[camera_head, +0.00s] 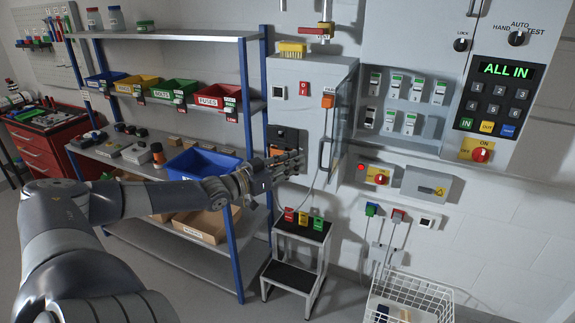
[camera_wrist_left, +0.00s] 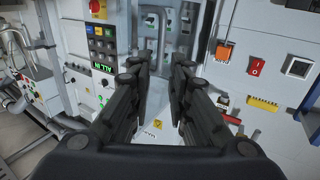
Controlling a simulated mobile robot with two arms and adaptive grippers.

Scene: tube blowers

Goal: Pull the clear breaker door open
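The breaker panel (camera_head: 405,103) with several breakers is on the wall right of the grey cabinet. A translucent, edge-on strip (camera_head: 347,115) at its left side looks like the clear door; whether it is closed or ajar, I cannot tell. Breakers (camera_wrist_left: 185,20) show beyond the fingertips. My right gripper is not visible.
The grey cabinet (camera_head: 290,77) juts out behind my left gripper. A black step stool (camera_head: 303,230) with small colored blocks stands below. A shelf rack (camera_head: 238,293) with bins is at left, and a white wire basket (camera_head: 445,297) is at lower right. A keypad panel (camera_head: 495,100) is right of the breakers.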

